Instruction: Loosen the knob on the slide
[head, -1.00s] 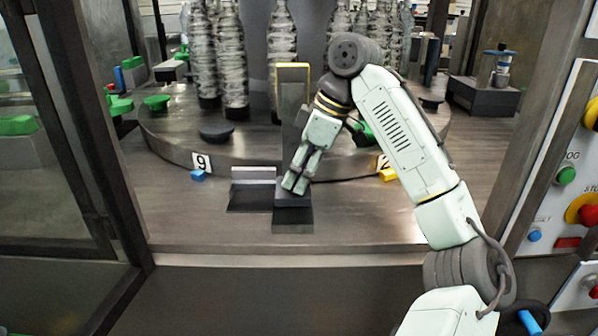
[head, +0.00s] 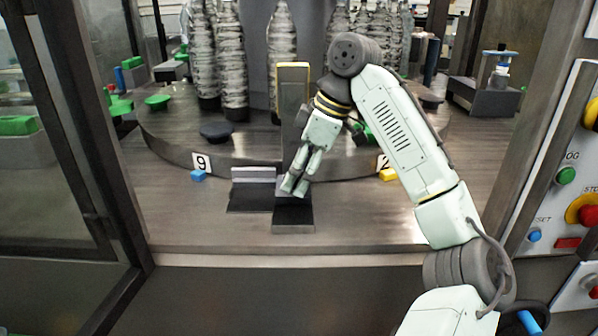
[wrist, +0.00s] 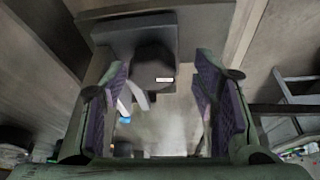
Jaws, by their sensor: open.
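My gripper (head: 294,187) points down beside an upright dark post with a yellow top edge (head: 292,68), just above a dark slide base (head: 293,217) on the metal deck. In the wrist view my gripper (wrist: 161,88) is open, with purple pads on both fingers. A dark round knob (wrist: 152,62) with a small pale mark shows between the fingers, towards their far ends, in front of a grey block (wrist: 112,34). The fingers look clear of the knob at the sides; its depth is hard to tell. In the head view my gripper hides the knob.
A low grey bracket (head: 253,188) stands just left of the slide. Behind is a round table (head: 240,160) carrying bottles (head: 231,60) and dark and green pucks. A door frame is left, a button panel (head: 560,205) right.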

